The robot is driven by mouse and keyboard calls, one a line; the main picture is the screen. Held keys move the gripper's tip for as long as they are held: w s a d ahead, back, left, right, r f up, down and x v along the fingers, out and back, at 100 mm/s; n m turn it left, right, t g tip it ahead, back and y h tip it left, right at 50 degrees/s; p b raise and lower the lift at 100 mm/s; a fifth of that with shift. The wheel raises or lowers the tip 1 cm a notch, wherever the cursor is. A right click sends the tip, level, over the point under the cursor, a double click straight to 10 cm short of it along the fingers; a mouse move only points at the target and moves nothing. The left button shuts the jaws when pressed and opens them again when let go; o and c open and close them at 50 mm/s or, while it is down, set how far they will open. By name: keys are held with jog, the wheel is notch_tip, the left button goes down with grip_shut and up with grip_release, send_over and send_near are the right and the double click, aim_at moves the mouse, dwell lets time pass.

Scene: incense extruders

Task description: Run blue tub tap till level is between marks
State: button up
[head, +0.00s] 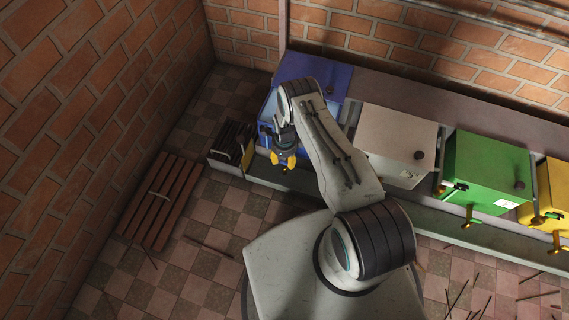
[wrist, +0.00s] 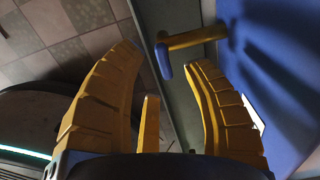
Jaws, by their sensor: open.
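The blue tub (head: 337,76) stands on the ledge at the back, left end of the row, partly hidden behind my arm. In the wrist view its blue side (wrist: 275,50) fills the right. Its brass tap (wrist: 200,38) with a blue lever end (wrist: 164,61) sticks out to the left there. My gripper (head: 284,160) is in front of the tub's lower front. In the wrist view its yellow fingers (wrist: 166,58) are spread, with the blue lever end between their tips; I cannot tell whether they touch it. No level or marks on the blue tub are visible.
White (head: 397,140), green (head: 487,170) and yellow (head: 557,195) tubs stand to the right on the ledge (head: 510,248). A dark slatted box (head: 232,142) is left of my gripper. A wooden slatted rack (head: 160,200) lies by the left brick wall. Thin sticks lie on the tiled floor.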

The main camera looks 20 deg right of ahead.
aim_at(285, 165)
jog(key=shift+f+b, duration=0.4)
jog(key=shift+f, duration=1)
jog(key=shift+c, duration=0.3)
grip_shut()
